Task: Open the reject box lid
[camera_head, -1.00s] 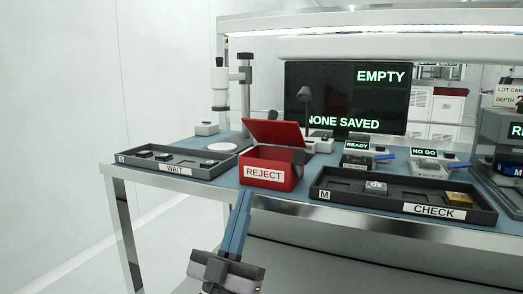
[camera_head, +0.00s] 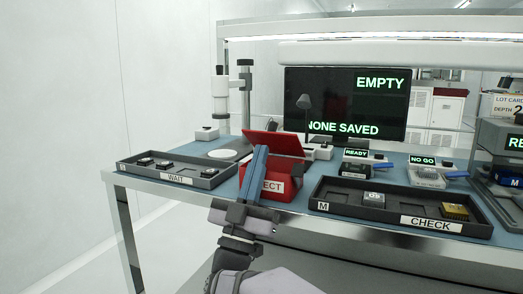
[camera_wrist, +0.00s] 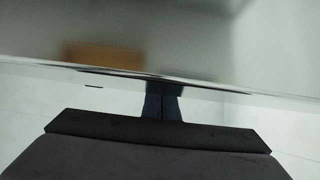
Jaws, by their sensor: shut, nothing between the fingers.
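The red reject box (camera_head: 284,188) stands at the front of the blue bench top, its label partly hidden by my gripper. Its red lid (camera_head: 284,143) stands raised, tilted back over the rear of the box, with a gap between lid and front wall. My gripper (camera_head: 260,151) is shut and empty, its blue fingers pointing up across the left part of the box front, tips near the lid's lower edge. I cannot tell whether they touch it. In the wrist view the closed fingers (camera_wrist: 163,92) show against a blurred grey surface.
The WAIT tray (camera_head: 172,177) is left of the box and the CHECK tray (camera_head: 403,222) is right of it. A microscope-like stand (camera_head: 245,95) is behind on the left. A screen (camera_head: 345,105) stands behind the box. The bench's metal front edge (camera_head: 330,233) is near my arm.

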